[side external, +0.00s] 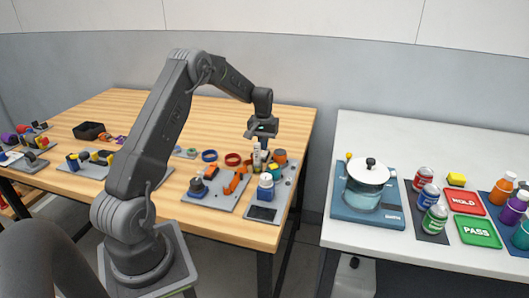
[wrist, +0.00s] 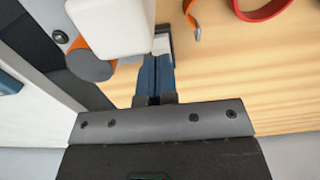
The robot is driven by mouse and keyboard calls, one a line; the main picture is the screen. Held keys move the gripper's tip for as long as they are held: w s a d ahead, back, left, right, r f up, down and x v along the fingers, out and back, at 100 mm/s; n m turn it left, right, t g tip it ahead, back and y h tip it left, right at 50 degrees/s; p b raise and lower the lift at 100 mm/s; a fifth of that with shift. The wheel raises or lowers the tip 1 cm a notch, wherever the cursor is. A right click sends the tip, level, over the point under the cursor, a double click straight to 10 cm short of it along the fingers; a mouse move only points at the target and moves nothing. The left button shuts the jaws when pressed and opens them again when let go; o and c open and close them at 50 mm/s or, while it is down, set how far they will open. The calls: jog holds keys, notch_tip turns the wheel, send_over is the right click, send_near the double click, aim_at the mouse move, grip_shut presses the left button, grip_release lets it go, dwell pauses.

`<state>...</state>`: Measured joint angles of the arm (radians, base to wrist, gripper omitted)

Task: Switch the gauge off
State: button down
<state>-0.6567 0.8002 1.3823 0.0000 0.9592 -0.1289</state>
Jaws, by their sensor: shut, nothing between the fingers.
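My gripper (side external: 264,147) points down over the far part of a grey board (side external: 284,196) on the wooden table. In the wrist view its two blue fingers (wrist: 156,78) are together with nothing held. A white block (wrist: 105,25) stands close beside the fingertips at upper left, and a small dark and white piece (wrist: 163,40) shows right at the tips; I cannot tell whether they touch it. Which item is the gauge is unclear. A flat device with a dark screen (side external: 262,213) lies at the board's near end, and its switch cannot be made out.
A blue item with a white top (side external: 265,187) and an orange cylinder (side external: 280,157) stand on the board. A red ring (side external: 232,159) and a blue ring (side external: 209,156) lie left of it. A white table with a pot (side external: 368,173) is across a gap on the right.

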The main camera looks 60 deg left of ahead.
aim_at(264, 154)
jog(key=shift+r, duration=2.5)
jog(key=s+d+r+m+t, duration=0.1)
jog(key=s+d+r+m, duration=0.15)
jog(key=d+r, duration=0.6)
jog(key=s+d+r+m+t, duration=0.15)
jog(key=s+d+r, duration=0.35)
jog(key=d, duration=0.6)
jog(key=s+d+r+m+t, duration=0.1)
jog(key=s+d+m+t, duration=0.2)
jog(key=s+d, duration=1)
jog(key=s+m, duration=0.2)
jog(key=s, duration=0.1)
jog(key=shift+s+d+r, duration=0.35)
jog(key=shift+s, duration=0.05)
